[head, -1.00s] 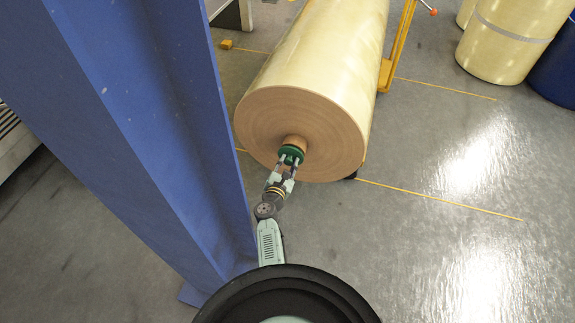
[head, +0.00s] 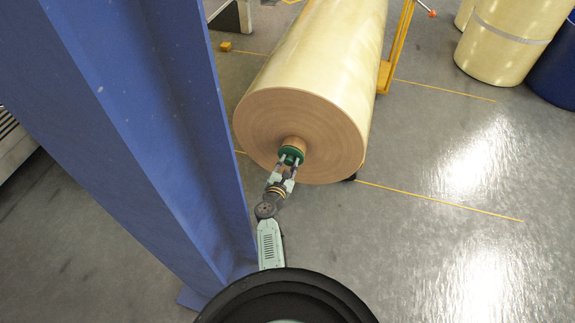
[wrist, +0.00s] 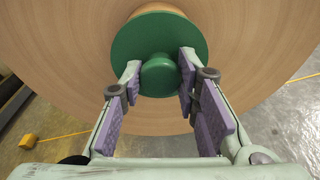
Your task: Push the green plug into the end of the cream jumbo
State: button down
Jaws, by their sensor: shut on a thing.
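The cream jumbo (head: 325,50) lies on its side, its round brown end face (head: 262,130) towards me. A short core stub (head: 296,143) sticks out of the middle of that face. The green plug (head: 290,157) sits at the stub's end, in line with it; how deep it goes is hidden. My gripper (head: 286,168) is shut on the plug's knob. There, my gripper's fingers (wrist: 158,72) stand on both sides of the knob.
A large blue column (head: 160,130) stands close on the left of my arm. A yellow stand (head: 396,50) is behind the jumbo's right side. More cream rolls (head: 500,50) and a blue drum (head: 555,70) stand at the upper right. The floor (head: 420,250) to the right is clear.

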jog(key=shift+w, duration=0.35)
dwell(0.6)
dwell(0.3)
jog(key=c, duration=1.2)
grip_release()
jog(key=shift+o, duration=0.2)
jog(key=shift+s, duration=0.1)
